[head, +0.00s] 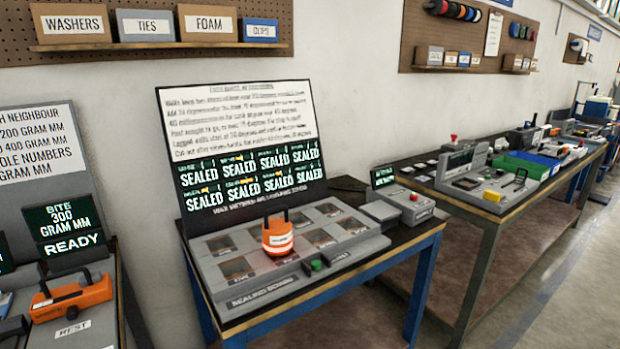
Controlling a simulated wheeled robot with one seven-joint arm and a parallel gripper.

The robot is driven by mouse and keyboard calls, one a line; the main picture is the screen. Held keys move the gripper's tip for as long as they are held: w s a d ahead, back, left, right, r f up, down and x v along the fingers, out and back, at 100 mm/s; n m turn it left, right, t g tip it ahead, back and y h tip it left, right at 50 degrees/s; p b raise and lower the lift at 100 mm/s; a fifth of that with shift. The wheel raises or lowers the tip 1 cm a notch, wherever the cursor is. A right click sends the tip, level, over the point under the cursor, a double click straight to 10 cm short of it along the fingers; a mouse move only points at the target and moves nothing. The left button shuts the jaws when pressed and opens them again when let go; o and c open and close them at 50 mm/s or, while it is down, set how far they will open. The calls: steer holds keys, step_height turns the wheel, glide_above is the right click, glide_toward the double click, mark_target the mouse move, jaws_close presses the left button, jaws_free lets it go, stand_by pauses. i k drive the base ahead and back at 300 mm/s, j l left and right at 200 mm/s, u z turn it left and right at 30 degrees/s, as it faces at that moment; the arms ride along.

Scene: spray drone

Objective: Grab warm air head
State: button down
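An orange block-shaped tool with a pale band and a dark loop handle on top, which looks like the warm air head (278,238), stands upright on the grey sealing board (240,301). It sits near the middle of the board, among several dark square windows. The small writing on its band is too blurred to read. My gripper is not in view, and nothing is seen touching the orange tool.
Behind the board stands a sign panel (240,110) with several green "SEALED" tiles. A green button (316,265) is at the board's front. Another orange tool (72,298) lies on the left bench. A grey box (405,205) with a red button stands right. Open floor (560,290) shows at right.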

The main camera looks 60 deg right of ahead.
mark_target(277, 232)
steer(key=i+l+u, duration=0.1)
steer(key=l+u, duration=0.2)
steer(key=l, duration=0.35)
steer(key=l+u, duration=0.3)
steer(key=l, duration=0.35)
